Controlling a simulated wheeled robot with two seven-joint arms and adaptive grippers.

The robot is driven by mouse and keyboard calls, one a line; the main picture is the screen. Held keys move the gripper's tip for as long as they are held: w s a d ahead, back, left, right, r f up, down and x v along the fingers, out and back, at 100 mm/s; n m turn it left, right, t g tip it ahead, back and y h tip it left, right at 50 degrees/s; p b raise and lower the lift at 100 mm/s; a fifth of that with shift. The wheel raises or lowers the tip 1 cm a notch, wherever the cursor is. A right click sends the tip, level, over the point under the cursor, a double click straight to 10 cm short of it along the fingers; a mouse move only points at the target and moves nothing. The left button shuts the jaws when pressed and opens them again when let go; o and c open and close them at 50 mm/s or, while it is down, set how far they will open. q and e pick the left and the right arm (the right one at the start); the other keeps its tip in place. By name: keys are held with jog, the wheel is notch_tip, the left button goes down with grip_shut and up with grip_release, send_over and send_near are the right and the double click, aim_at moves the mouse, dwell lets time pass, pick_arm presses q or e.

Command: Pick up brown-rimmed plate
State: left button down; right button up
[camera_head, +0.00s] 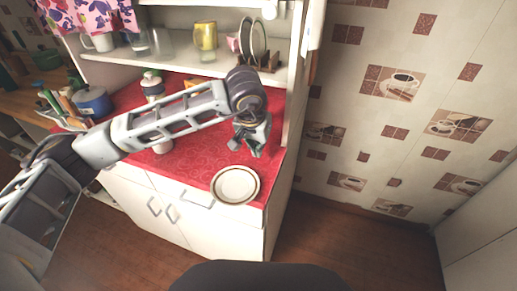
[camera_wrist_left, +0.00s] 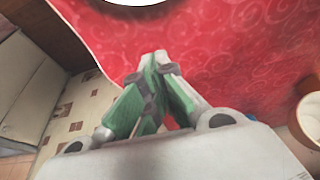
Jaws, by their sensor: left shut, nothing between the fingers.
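The brown-rimmed plate (camera_head: 236,185) is cream with a dark rim and lies flat near the front right corner of the red counter. My left gripper (camera_head: 248,151) is above the counter, just behind the plate and apart from it. In the left wrist view the fingers (camera_wrist_left: 158,55) are shut with nothing between them. Only an edge of the plate (camera_wrist_left: 135,2) shows at the top of that view. My right gripper is not in view.
The red counter (camera_head: 195,172) has free room left of the plate. White bottles (camera_head: 153,88), a blue pot (camera_head: 92,101) and a utensil holder stand further left and back. A shelf (camera_head: 180,65) with cups and plates on a rack is behind.

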pick_arm(q)
jog(key=d+v, duration=0.1)
jog(key=v, duration=0.7)
jog(key=shift+s+a+r, duration=0.2)
jog(key=shift+a+r, duration=0.1)
jog(key=shift+a, duration=0.2)
